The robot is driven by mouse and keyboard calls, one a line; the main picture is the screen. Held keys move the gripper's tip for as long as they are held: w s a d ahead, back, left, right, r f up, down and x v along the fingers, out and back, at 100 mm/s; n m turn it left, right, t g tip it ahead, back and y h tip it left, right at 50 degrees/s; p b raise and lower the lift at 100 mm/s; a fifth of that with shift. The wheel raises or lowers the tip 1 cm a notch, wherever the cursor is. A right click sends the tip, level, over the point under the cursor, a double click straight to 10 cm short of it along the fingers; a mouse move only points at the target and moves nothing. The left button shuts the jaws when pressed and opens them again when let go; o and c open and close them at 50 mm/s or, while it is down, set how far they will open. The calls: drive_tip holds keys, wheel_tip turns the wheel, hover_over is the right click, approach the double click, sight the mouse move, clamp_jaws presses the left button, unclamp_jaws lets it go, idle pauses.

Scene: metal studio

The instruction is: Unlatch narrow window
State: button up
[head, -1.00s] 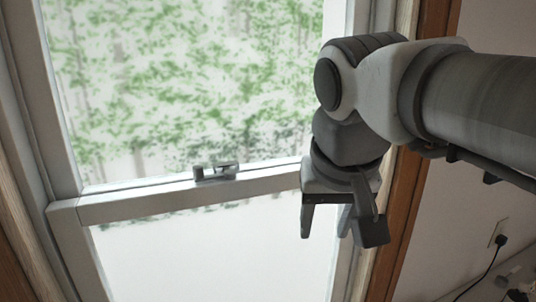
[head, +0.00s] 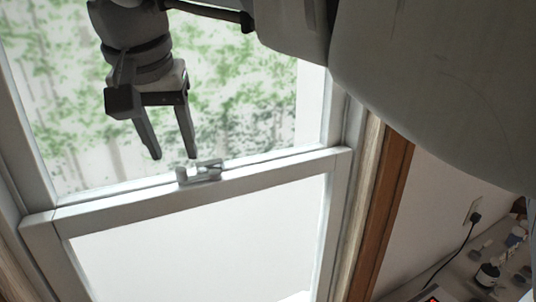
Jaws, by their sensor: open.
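The narrow window (head: 140,203) has a pale frame with a rail across its middle. A small grey metal latch (head: 199,173) sits on top of that rail, near its middle. My gripper (head: 174,157) points down in front of the upper pane, just above and slightly left of the latch. Its two dark fingers are apart and empty. The right fingertip is close to the latch in the picture; I cannot tell whether it touches. The latch is not hidden, but its lever position is too small to make out.
My arm covers the upper right of the view. A brown wooden trim (head: 383,205) borders the window on the right. Past it, a wall outlet with a black plug (head: 475,216) and a cluttered counter (head: 455,272) with small bottles show at the lower right.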

sight(181, 169)
drive_tip(key=shift+x, duration=2.2)
clamp_jaws()
